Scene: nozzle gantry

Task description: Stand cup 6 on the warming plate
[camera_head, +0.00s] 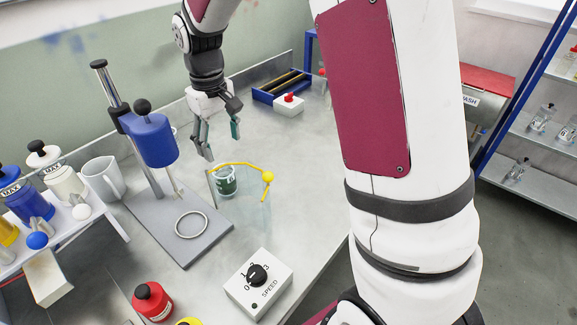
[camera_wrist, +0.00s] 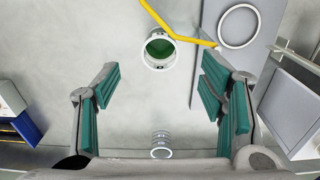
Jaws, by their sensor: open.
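A small clear cup with green contents (camera_head: 224,182) stands upright on the steel bench; its white marking is too small to read. It shows in the wrist view (camera_wrist: 159,48) from above. My gripper (camera_head: 219,143) is open and empty, above and behind the cup in the head view. In the wrist view the cup lies beyond the spread fingers (camera_wrist: 160,95), not between them. A grey base plate (camera_head: 206,243) of the stand carries a pale ring (camera_head: 191,225); I cannot tell whether this is the warming plate.
A yellow bent rod (camera_head: 238,164) with a ball end reaches close over the cup. The stand's blue head (camera_head: 152,139) rises to the left. A SPEED dial box (camera_head: 258,285) and red bottle (camera_head: 152,301) are in front. A blue tray (camera_head: 282,86) and red-button box (camera_head: 289,105) lie behind.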

